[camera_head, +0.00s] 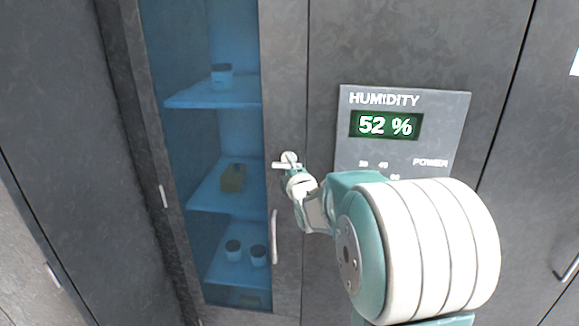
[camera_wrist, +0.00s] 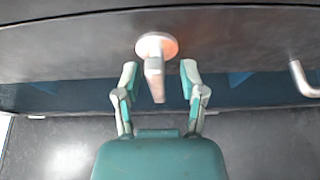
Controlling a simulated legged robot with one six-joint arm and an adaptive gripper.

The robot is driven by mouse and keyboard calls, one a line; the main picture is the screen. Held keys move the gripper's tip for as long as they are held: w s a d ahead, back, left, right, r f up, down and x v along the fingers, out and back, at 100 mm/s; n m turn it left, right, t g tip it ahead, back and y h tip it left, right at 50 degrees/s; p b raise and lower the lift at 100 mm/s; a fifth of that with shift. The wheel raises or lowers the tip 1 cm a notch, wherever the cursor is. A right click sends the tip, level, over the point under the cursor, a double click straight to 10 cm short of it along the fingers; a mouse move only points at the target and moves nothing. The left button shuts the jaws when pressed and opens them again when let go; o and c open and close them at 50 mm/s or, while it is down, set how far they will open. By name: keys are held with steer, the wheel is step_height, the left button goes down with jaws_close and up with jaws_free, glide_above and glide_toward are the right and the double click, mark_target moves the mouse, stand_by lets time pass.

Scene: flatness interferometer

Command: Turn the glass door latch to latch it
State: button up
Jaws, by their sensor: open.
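The glass door (camera_head: 207,155) is a blue-tinted pane in a dark frame and looks closed. Its latch (camera_head: 289,159) is a small pale metal piece with a round base on the frame right of the glass. In the wrist view the latch (camera_wrist: 156,68) shows its round plate and a lever pointing down the picture, between my two fingers. My gripper (camera_head: 297,178) is at the latch. In the wrist view my gripper (camera_wrist: 159,84) is open, with one finger on each side of the lever and visible gaps to both. The head view partly hides the fingertips.
A curved door handle (camera_head: 274,237) is below the latch; it shows at right in the wrist view (camera_wrist: 305,80). A humidity panel (camera_head: 403,105) reading 52 % is on the wall to the right. Shelves behind the glass hold a yellowish block (camera_head: 233,178) and small jars (camera_head: 233,247).

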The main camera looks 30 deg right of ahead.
steer(key=shift+w+a, duration=0.1)
steer(key=shift+w, duration=0.1)
steer(key=shift+a+r, duration=0.1)
steer(key=shift+a, duration=0.45)
steer(key=shift+c, duration=0.3)
steer(key=shift+d, duration=0.15)
jaws_close()
